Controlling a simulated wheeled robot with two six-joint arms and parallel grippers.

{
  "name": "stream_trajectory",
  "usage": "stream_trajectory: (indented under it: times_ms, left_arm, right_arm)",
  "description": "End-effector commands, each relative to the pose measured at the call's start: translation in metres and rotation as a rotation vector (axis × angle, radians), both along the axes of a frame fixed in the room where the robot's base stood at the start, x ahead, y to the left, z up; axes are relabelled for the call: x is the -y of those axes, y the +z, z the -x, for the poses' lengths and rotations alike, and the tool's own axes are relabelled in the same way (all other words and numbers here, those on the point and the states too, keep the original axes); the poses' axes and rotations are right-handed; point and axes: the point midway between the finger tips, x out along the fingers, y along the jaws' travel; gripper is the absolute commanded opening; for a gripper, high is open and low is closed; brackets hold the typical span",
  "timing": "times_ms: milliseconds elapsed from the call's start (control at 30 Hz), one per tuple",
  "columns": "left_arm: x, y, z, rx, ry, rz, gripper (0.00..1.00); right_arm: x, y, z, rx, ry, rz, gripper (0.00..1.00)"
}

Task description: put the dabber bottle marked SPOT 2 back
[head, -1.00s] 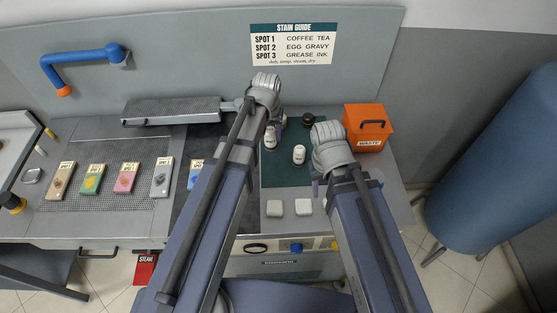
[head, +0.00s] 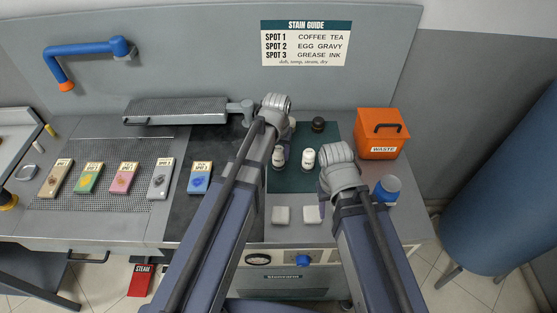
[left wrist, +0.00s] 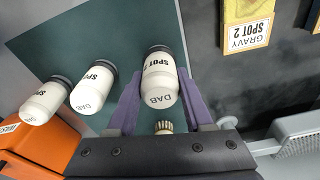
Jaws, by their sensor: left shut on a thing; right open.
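The SPOT 2 dabber bottle (left wrist: 160,82), white with a dark base and DAB on its top, is between the purple fingers of my left gripper (left wrist: 161,74), which is shut on it. In the head view the held bottle (head: 279,157) is upright over the dark green mat (head: 290,184); whether it touches the mat I cannot tell. Two similar bottles, a middle one (left wrist: 93,87) and an outer one (left wrist: 45,100), stand in line beside it; the middle one also shows in the head view (head: 308,158). My right gripper (head: 324,190) is open and empty, partly hidden by its wrist.
An orange waste bin (head: 380,140) stands right of the mat. A dark round pot (head: 318,124) is at the mat's back. Two white pads (head: 297,215) lie in front. Stain cards, including a blue one (head: 200,178), lie to the left. A blue-topped container (head: 386,188) is at right.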

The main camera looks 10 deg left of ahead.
Motion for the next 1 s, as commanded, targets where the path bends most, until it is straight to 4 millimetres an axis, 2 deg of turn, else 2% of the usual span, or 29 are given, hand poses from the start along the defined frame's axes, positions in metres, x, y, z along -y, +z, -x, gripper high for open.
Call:
stream_trajectory:
  times_ms: [33, 67, 500, 533, 767, 1000]
  left_arm:
    - [0.0000, -0.0125, 0.0000, 0.000, 0.000, 0.000, 0.00]
    - [0.0000, -0.0144, 0.0000, 0.000, 0.000, 0.000, 0.00]
    - [0.0000, -0.0177, 0.0000, 0.000, 0.000, 0.000, 0.00]
    - [0.0000, -0.0165, 0.0000, 0.000, 0.000, 0.000, 0.54]
    - [0.0000, -0.0158, 0.0000, 0.000, 0.000, 0.000, 0.79]
    - [0.0000, -0.0158, 0.0000, 0.000, 0.000, 0.000, 0.81]
  right_arm:
    - [0.0000, -0.0125, 0.0000, 0.000, 0.000, 0.000, 0.50]
    - [0.0000, -0.0144, 0.0000, 0.000, -0.001, 0.000, 0.50]
    - [0.0000, -0.0177, 0.0000, 0.000, -0.001, 0.000, 0.50]
    - [0.0000, -0.0165, 0.0000, 0.000, -0.001, 0.000, 0.50]
    - [0.0000, -0.0159, 0.0000, 0.000, -0.001, 0.000, 0.50]
    - [0.0000, -0.0158, 0.0000, 0.000, -0.001, 0.000, 0.50]
